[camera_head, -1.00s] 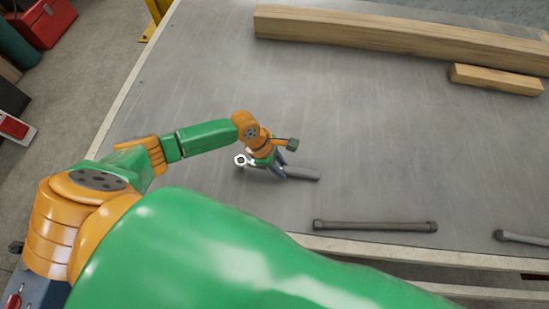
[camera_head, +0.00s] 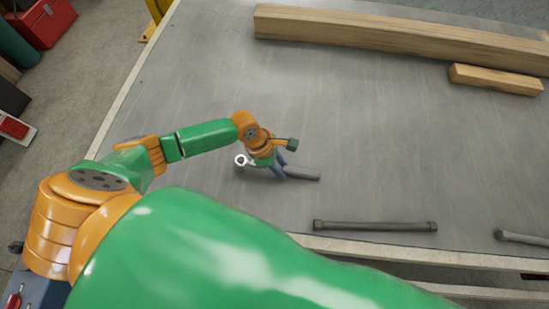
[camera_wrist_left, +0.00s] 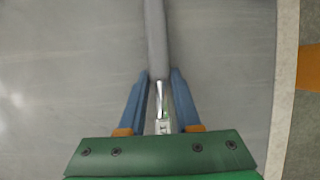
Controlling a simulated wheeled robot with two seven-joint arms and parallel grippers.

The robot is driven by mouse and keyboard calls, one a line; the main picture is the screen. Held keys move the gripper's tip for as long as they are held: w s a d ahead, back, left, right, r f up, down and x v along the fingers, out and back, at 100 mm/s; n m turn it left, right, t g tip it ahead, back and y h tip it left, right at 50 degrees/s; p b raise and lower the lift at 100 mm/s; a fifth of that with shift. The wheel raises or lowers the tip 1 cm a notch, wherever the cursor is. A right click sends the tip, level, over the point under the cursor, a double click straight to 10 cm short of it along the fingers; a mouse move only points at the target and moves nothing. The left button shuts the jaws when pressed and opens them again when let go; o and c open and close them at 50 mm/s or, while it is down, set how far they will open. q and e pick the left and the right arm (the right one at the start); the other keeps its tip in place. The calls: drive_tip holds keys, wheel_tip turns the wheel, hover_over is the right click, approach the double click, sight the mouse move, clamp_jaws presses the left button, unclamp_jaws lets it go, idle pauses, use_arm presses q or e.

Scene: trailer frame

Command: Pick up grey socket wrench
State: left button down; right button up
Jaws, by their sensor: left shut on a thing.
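The grey socket wrench has a thick grey handle (camera_head: 303,174) and a bright ring-shaped end (camera_head: 241,160). It is at the middle of the grey table top in the head view. My left gripper (camera_head: 280,167) is shut on it, with the blue fingers on either side. In the left wrist view the wrench handle (camera_wrist_left: 156,38) runs up from between the fingertips of the left gripper (camera_wrist_left: 160,74). The shiny shank passes between the fingers. I cannot tell whether the wrench touches the table. My right gripper is not in view.
A dark grey bar (camera_head: 375,226) lies near the table's front edge, with another bar (camera_head: 522,238) to its right. A long wooden beam (camera_head: 400,41) and a short wood block (camera_head: 495,79) lie at the back. The table surface left of the beam is clear.

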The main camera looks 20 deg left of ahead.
sight(287, 170)
use_arm(q)
drive_tip(key=shift+w, duration=0.1)
drive_tip(key=shift+r, duration=0.4)
drive_tip(key=r, duration=0.1)
drive_tip(key=r+p, duration=0.1)
drive_tip(key=r, duration=0.1)
drive_tip(key=shift+s+r+p, duration=0.35)
drive_tip(key=shift+r, duration=0.05)
drive_tip(key=s+a+r+p, duration=0.2)
drive_tip(key=s+r, duration=0.6)
drive_tip(key=s, duration=0.5)
drive_tip(key=shift+a+r, duration=0.15)
drive_tip(key=shift+r, duration=0.05)
drive_tip(key=c, duration=1.3)
unclamp_jaws()
clamp_jaws()
